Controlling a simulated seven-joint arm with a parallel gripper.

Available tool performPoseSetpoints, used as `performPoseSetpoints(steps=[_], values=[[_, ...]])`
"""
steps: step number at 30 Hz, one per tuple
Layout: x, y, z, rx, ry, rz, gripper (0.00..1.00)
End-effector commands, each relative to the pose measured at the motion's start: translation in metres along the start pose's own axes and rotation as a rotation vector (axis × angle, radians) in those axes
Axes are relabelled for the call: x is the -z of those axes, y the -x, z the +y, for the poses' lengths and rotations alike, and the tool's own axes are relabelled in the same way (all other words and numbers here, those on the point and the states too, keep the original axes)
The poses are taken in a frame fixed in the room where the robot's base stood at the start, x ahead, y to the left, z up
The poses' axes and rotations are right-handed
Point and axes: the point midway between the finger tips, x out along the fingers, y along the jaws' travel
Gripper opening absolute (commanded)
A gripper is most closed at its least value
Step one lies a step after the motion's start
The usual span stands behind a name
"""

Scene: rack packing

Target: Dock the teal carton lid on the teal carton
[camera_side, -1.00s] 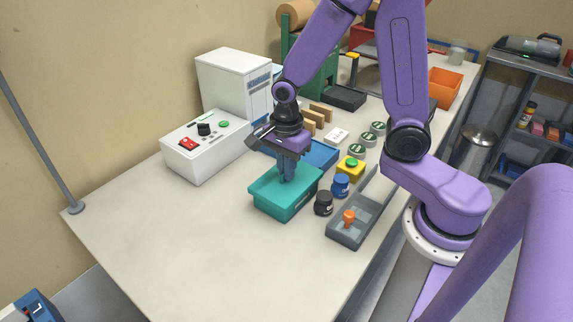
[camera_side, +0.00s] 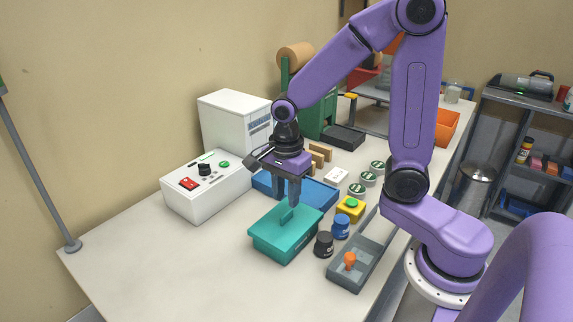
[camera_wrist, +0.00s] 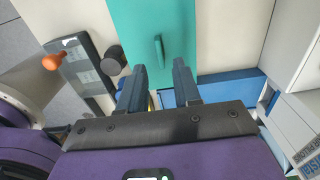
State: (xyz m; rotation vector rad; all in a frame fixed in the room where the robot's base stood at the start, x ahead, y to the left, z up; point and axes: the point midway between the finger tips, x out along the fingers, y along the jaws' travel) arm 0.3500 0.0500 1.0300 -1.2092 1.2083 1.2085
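The teal carton (camera_side: 296,250) stands on the bench in the side view. The flat teal carton lid (camera_side: 272,228) lies on top of it and covers its opening, its edges looking in line with the walls. The lid's upright handle (camera_side: 286,216) shows in the wrist view (camera_wrist: 158,50) ahead of the fingertips. My gripper (camera_side: 289,200) is just above the lid, pointing down. In the wrist view my gripper (camera_wrist: 159,69) has its fingers apart with nothing between them. Whether the lid's rim is fully down all round is too small to tell.
A blue tray (camera_side: 318,192) lies behind the carton. Black (camera_side: 323,244) and blue (camera_side: 341,227) jars, a yellow button box (camera_side: 350,209) and a grey tray (camera_side: 345,279) stand to its right. A white control box (camera_side: 207,190) stands left. The bench front is clear.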

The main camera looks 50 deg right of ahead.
Motion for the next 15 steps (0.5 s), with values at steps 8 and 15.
performPoseSetpoints(steps=[8,15], values=[[-0.001,0.053,-0.001,0.005,0.001,-0.002,0.33],[0.0,0.078,0.0,0.002,0.001,-0.001,0.33]])
